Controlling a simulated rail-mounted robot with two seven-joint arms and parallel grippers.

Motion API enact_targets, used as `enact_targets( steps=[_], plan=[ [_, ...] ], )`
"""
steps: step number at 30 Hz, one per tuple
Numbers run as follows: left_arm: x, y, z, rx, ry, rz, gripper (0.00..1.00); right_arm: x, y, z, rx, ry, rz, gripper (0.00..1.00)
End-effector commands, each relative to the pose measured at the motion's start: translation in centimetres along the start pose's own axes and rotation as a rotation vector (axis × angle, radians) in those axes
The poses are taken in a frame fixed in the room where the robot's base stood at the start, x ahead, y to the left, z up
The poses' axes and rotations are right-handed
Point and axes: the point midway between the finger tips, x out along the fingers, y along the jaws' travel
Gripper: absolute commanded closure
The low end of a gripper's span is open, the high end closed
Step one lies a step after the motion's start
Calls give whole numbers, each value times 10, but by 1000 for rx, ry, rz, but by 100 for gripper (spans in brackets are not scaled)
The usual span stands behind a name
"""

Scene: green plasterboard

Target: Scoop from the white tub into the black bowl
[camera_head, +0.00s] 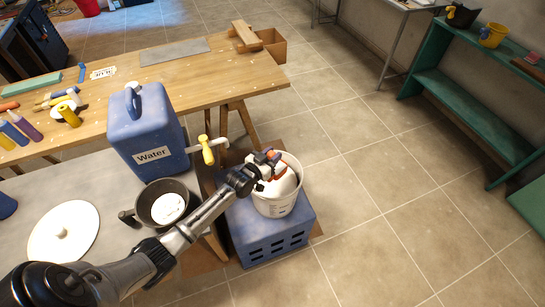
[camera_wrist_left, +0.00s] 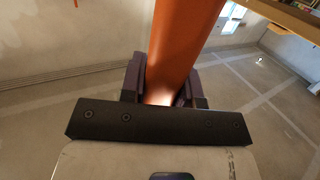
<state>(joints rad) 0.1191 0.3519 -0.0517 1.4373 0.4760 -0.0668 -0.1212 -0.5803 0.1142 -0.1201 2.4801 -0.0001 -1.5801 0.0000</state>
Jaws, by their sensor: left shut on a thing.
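The white tub (camera_head: 277,208) stands on a blue crate, with white material showing inside it. My left gripper (camera_head: 264,168) is at the tub's mouth, shut on an orange handle (camera_wrist_left: 178,45) that fills the space between its fingers in the left wrist view. Small orange parts show beside the gripper in the head view; the tool's working end cannot be made out. The black bowl (camera_head: 146,207) sits on the grey table to the left, with a side handle and a round white patch inside. My right gripper is not in view.
The blue crate (camera_head: 270,245) stands on the floor beside the grey table. A blue water container (camera_head: 149,125) with a yellow-handled tap (camera_head: 208,150) stands behind the bowl. A white round lid (camera_head: 64,232) lies at left. Open tiled floor extends to the right.

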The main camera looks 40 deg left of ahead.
Motion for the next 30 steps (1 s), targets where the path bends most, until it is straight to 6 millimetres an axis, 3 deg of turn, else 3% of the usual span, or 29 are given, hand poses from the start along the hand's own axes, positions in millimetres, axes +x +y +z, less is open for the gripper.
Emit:
enact_targets(
  steps=[15,29,30],
  plan=[
    [-3,0,-35,0,78,0,95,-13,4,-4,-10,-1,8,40],
    [-4,0,-40,0,92,0,95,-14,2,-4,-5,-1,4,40],
    [-4,0,-40,0,92,0,73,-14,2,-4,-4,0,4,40]
  ],
)
